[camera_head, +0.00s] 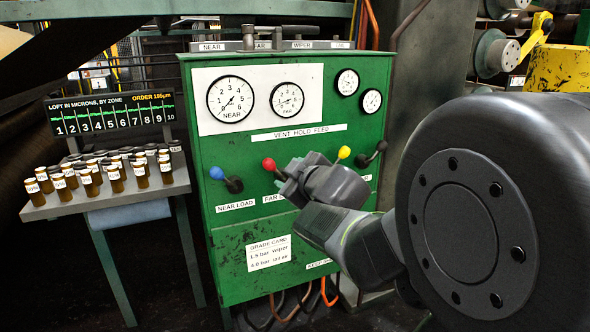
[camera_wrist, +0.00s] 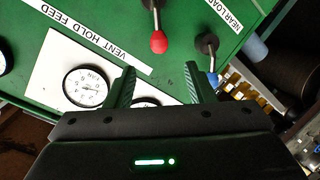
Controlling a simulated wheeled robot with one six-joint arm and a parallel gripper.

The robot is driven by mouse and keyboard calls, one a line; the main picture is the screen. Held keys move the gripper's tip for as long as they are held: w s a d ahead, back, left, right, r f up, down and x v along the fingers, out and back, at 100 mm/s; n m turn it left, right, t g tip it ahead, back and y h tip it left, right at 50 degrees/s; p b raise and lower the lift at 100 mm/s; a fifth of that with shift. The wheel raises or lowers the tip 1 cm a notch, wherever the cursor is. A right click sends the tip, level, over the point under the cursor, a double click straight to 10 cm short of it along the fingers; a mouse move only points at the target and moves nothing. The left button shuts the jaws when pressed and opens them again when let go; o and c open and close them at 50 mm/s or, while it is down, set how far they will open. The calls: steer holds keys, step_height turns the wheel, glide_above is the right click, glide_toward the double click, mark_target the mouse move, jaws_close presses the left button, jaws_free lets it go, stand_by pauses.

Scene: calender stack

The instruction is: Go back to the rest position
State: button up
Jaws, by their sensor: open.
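My gripper (camera_head: 287,172) is open in front of the green panel (camera_head: 225,262), just right of the red knob (camera_head: 268,164) in the head view. In the wrist view my gripper (camera_wrist: 161,68) has its two fingers apart with nothing between them. The red knob (camera_wrist: 158,42) shows past the fingertips and looks apart from them. The blue knob (camera_wrist: 213,78) is beside the right finger, partly hidden. My arm hides part of the panel's right side and some labels.
Gauges (camera_head: 231,99) sit above. A side table (camera_head: 110,200) with several brown vials stands left. Hoses (camera_head: 290,312) hang below the panel.

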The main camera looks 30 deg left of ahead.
mark_target(272, 167)
stand_by(0.3)
steer(key=b+x, duration=0.4)
steer(key=x, duration=0.9)
steer(key=shift+w+a+f, duration=0.2)
steer(key=shift+w+a, duration=0.05)
steer(key=shift+a, duration=0.05)
steer(key=shift+r, duration=0.1)
steer(key=shift+d, duration=0.1)
